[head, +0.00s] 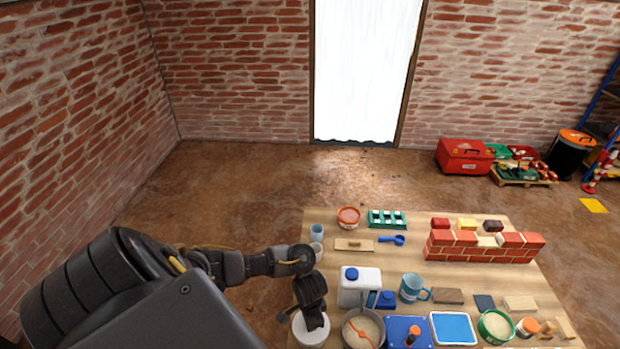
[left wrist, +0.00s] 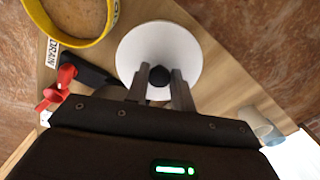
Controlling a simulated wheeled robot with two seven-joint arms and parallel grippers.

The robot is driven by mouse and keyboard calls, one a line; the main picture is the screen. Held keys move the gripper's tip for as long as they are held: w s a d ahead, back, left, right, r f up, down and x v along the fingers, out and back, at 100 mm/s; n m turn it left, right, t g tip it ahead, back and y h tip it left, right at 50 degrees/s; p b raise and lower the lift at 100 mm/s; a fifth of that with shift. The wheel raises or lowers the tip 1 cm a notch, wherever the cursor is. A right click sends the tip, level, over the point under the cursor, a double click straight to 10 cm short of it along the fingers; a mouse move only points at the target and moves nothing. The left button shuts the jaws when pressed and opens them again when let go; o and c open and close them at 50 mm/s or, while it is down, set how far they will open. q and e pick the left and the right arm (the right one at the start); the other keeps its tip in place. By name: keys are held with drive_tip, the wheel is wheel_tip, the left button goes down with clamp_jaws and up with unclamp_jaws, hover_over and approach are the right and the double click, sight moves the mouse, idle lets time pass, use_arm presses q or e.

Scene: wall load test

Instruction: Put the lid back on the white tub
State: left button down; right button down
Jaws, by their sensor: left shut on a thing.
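My left gripper (head: 313,322) is at the table's near left corner. It is shut on the black knob (left wrist: 159,78) of a round white lid (left wrist: 150,45), which shows between the fingers in the left wrist view. In the head view a white round shape (head: 303,335) shows under the gripper, partly covered by it. The lid hides what is below it, so I cannot tell whether it rests on the white tub or is just above it. My right gripper is not in view.
A pan of pale grain (head: 363,334) stands close to the right of the gripper. A white jug with a blue cap (head: 358,287) stands behind it. In the left wrist view a yellow-rimmed container (left wrist: 75,15) and a red valve-like part (left wrist: 58,88) are nearby.

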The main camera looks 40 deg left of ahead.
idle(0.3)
use_arm(q)
drive_tip(key=shift+f+p, duration=0.15)
drive_tip(key=shift+p, duration=0.4)
idle(0.8)
drive_tip(key=shift+p, duration=0.3)
idle(0.5)
drive_tip(key=c, duration=0.6)
unclamp_jaws()
drive_tip(key=shift+c, duration=0.2)
